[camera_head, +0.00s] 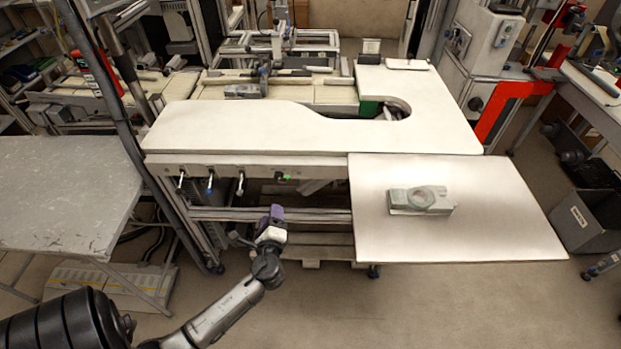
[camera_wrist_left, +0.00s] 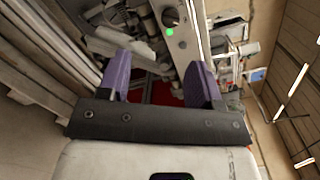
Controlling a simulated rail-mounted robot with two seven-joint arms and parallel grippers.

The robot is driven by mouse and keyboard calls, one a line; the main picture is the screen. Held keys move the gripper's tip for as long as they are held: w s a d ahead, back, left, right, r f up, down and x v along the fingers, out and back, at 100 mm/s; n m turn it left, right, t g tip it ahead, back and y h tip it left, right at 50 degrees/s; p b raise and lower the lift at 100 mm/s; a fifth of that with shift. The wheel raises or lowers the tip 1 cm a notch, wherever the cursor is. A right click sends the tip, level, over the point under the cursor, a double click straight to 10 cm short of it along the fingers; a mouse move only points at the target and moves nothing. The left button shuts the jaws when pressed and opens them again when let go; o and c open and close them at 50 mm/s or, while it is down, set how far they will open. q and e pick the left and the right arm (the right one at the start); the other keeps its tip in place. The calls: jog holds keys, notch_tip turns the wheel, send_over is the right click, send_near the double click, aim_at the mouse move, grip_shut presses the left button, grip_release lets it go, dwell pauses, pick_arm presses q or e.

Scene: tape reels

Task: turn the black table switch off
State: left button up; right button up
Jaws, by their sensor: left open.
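The black table switch (camera_head: 279,176) is a small dark knob on the front rail of the white worktable, with a lit green light beside it. In the left wrist view the black switch (camera_wrist_left: 171,17) shows near the top, just above the green light. My left gripper (camera_head: 276,213) is below and in front of the rail, apart from the switch. Its two purple fingers are spread and empty in the left wrist view (camera_wrist_left: 158,78). The switch lies beyond the fingertips, between them and toward the upper edge. My right gripper is not in view.
The white worktable (camera_head: 230,130) has several small levers on its front rail, left of the switch. A lower white table (camera_head: 460,225) at the right carries a grey-green block (camera_head: 420,200). A grey table (camera_head: 60,195) stands at the left. Open floor lies in front.

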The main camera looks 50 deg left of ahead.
aim_at(279, 180)
pick_arm(q)
jog(key=w+a+m, duration=0.1)
jog(key=w+a, duration=0.2)
jog(key=w+a+m+b, duration=0.1)
jog(key=w+a, duration=0.2)
jog(key=w+a+m+t, duration=0.1)
jog(key=w+a, duration=0.2)
jog(key=shift+w+a+r+m, duration=0.2)
jog(key=shift+a+r+m, duration=0.05)
jog(key=shift+a+m, duration=0.15)
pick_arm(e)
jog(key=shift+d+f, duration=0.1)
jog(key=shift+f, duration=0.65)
pick_arm(q)
jog(key=shift+c, duration=1.2)
jog(key=c, duration=0.7)
